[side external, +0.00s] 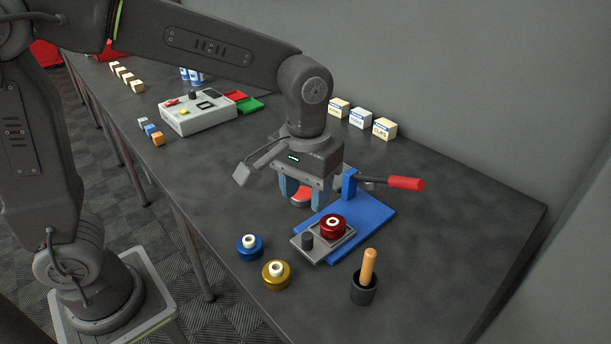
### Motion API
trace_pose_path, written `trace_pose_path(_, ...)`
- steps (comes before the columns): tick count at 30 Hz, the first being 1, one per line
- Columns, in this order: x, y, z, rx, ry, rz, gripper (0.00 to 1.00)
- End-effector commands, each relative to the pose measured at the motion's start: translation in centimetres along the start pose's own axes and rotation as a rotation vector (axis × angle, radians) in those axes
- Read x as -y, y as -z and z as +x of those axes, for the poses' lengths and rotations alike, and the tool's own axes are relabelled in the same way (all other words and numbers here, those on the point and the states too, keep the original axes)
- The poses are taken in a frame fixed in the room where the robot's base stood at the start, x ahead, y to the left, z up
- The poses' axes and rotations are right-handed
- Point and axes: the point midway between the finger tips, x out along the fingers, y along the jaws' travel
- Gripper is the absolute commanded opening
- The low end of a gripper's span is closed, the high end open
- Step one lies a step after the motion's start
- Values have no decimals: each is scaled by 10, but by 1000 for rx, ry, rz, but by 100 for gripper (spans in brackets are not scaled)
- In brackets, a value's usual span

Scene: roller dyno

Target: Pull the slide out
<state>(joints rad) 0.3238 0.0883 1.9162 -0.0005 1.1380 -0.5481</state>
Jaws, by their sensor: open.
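The slide (313,250) is a flat grey plate with a black knob (307,241) on its near left part. It sits at the front left of the blue press base (371,222) and sticks out past the base's edge. A red ring-shaped part (333,227) with a pale centre rests on the slide. My gripper (305,201) is open and points down, behind and above the slide and left of the press's upright. Its fingers are apart from the knob. A red and whitish object (301,194) shows between the fingers; I cannot tell its height or whether they touch it.
A lever with a red handle (405,183) sticks out right of the press. A blue wheel (250,247) and a gold wheel (276,274) stand left of the slide. A black cup with a wooden handle (366,270) stands in front. A control box (198,111) is farther back.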

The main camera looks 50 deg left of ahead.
Motion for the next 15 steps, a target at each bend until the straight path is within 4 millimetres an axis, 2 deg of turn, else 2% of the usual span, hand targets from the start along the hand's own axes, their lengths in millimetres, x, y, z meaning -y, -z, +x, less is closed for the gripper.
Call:
trace_pose_path(3, 0, 0, -17, -2, -1, 0, 48)
trace_pose_path(6, 0, 0, -24, 0, 0, 0, 48)
trace_pose_path(15, 0, 0, -27, 1, 0, 0, 48)
